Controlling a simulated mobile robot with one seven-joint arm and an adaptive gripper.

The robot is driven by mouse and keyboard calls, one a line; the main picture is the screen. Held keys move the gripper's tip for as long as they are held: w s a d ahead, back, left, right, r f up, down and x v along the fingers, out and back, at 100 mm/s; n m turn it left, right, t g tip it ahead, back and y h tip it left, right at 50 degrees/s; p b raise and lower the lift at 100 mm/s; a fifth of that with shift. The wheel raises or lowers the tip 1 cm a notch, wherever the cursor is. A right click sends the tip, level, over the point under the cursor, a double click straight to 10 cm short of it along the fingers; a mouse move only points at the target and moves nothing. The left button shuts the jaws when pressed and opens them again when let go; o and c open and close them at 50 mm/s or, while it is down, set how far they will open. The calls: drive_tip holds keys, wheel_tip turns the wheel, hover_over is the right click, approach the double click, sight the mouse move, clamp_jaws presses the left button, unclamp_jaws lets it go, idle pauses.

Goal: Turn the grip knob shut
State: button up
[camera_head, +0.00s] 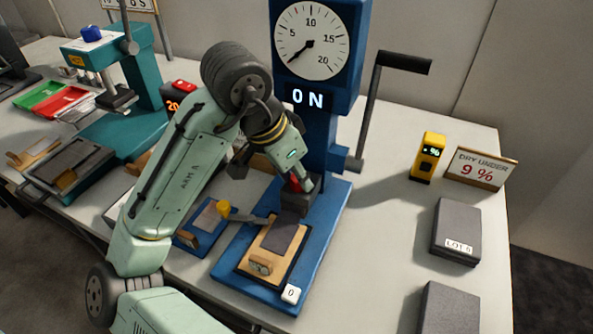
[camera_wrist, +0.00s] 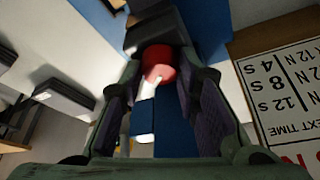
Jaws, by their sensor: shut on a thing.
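The grip knob (camera_wrist: 158,60) is red and round, with a pale mark on its face, and sits between my fingertips in the wrist view. My gripper (camera_wrist: 157,76) is shut on it from both sides. In the head view my gripper (camera_head: 297,182) reaches down to the front of the blue press (camera_head: 318,150), over a dark block (camera_head: 298,203). Only a small red bit of the knob (camera_head: 294,184) shows there, the rest hidden by my fingers.
A crank (camera_head: 370,110) stands right of the press. A grey slab (camera_head: 284,234) lies in the tray on the blue base (camera_head: 326,235). A yellow meter (camera_head: 428,157), a "DRY UNDER 9 %" sign (camera_head: 481,169) and grey blocks (camera_head: 457,228) stand at right. A teal machine (camera_head: 139,65) stands at left.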

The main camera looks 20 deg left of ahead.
idle(0.3)
drive_tip(key=o, duration=1.2)
drive_tip(key=shift+c, duration=0.2)
drive_tip(key=v, duration=1.2)
